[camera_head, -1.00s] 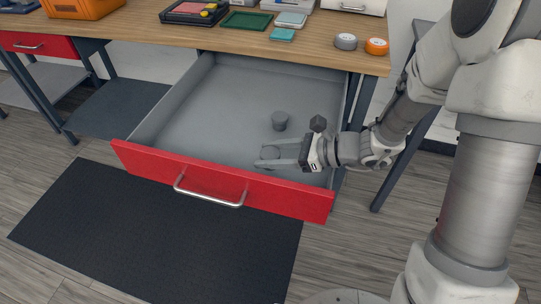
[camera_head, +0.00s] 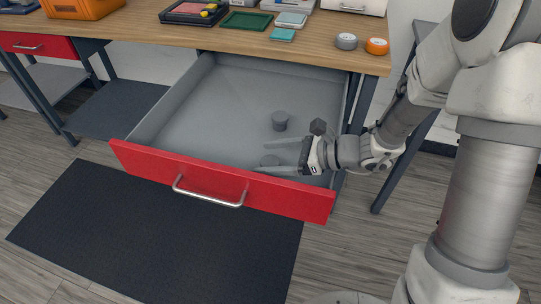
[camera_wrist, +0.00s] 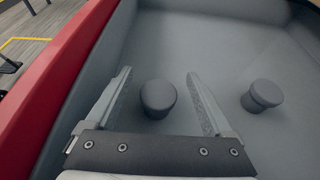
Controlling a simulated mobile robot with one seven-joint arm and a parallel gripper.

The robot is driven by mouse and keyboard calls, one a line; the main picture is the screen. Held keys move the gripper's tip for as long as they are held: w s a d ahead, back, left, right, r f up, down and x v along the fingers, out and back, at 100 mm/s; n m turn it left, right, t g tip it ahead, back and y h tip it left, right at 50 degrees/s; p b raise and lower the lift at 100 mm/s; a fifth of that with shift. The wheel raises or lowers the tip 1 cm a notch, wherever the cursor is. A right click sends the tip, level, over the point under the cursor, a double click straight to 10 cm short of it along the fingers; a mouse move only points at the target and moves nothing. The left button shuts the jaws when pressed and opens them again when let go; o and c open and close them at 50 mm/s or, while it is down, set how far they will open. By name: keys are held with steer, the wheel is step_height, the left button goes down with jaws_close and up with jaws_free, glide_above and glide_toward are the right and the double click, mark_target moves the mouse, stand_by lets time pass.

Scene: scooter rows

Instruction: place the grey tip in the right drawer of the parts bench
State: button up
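The right drawer (camera_head: 215,100) of the parts bench is pulled open, with a red front and a grey inside. A short dark grey tip (camera_head: 269,160) is in it near the front right and appears to stand on the floor. My gripper (camera_head: 262,156) is inside the drawer, open, with its fingers on either side of this tip. The wrist view shows the tip (camera_wrist: 158,98) between the spread fingers (camera_wrist: 159,73) with a gap on both sides. A second, similar grey tip (camera_head: 279,121) stands further back, right of the fingers in the wrist view (camera_wrist: 262,95).
The bench top (camera_head: 310,48) holds a grey tape roll (camera_head: 346,41), an orange roll (camera_head: 377,46), a green tray (camera_head: 246,22) and small boxes. The drawer's red front (camera_head: 215,185) and right wall are close to my gripper. The drawer's left and back are empty.

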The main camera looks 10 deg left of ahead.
steer(key=shift+r, duration=0.1)
steer(key=shift+r+p, duration=0.3)
steer(key=shift+p, duration=0.05)
steer(key=w+p+v, duration=0.1)
steer(key=p+v, duration=0.3)
steer(key=v, duration=0.8)
steer(key=s+d+r+n+g+h, duration=0.1)
steer(key=s+d+r+n+h, duration=0.3)
steer(key=s+r+n+h, duration=0.55)
steer(key=s+d+r+n+t+h, duration=0.3)
steer(key=d+r+n+t+h, duration=0.1)
steer(key=d+n, duration=0.4)
steer(key=shift+s+d+r+n+t, duration=0.2)
steer(key=shift+s+r+n+t, duration=0.15)
steer(key=shift+r+n+t, duration=0.4)
steer(key=shift+f, duration=0.1)
